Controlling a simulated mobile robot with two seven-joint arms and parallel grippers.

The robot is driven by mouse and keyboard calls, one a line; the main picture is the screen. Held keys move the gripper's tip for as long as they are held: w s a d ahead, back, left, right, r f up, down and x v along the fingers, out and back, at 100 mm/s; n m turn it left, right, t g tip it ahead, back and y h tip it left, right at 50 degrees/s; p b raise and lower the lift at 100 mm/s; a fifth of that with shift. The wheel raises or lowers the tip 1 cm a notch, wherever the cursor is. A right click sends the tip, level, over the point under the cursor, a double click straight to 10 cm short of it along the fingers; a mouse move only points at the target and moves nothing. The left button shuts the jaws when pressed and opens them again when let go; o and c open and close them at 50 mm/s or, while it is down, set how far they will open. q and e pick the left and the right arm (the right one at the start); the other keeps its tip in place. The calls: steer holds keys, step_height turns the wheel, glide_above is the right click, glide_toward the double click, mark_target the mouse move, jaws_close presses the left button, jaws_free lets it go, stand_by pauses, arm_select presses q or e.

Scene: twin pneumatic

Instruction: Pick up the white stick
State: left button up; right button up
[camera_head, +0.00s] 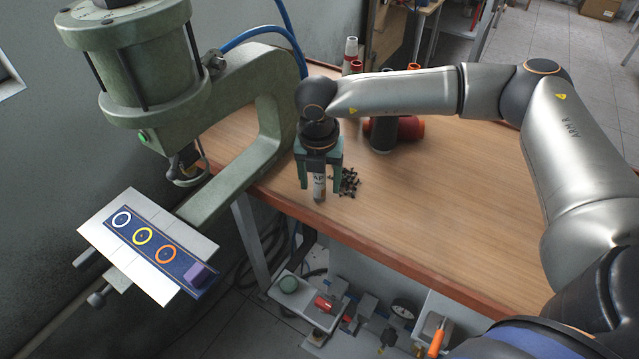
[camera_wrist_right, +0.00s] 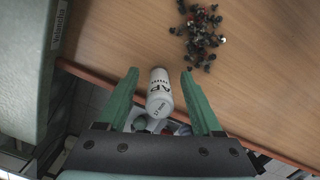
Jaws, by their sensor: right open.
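The white stick (camera_head: 319,187) is a small white cylinder with dark lettering. It stands on the wooden table (camera_head: 440,210) near its front left edge. In the right wrist view the white stick (camera_wrist_right: 159,98) shows between the two green fingers, with a gap on each side. My right gripper (camera_head: 320,184) is open and points down around the stick; it also shows in the right wrist view (camera_wrist_right: 160,75). The stick's upper part is partly hidden by the gripper in the head view. My left gripper is not in view.
A pile of small dark parts (camera_head: 347,181) lies just right of the stick. A green pneumatic press (camera_head: 265,110) stands at the left, with a plate of coloured rings (camera_head: 190,232) in front. Red and dark cylinders (camera_head: 408,128) are behind. The table's right side is clear.

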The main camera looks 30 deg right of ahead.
jaws_close()
stand_by(0.5)
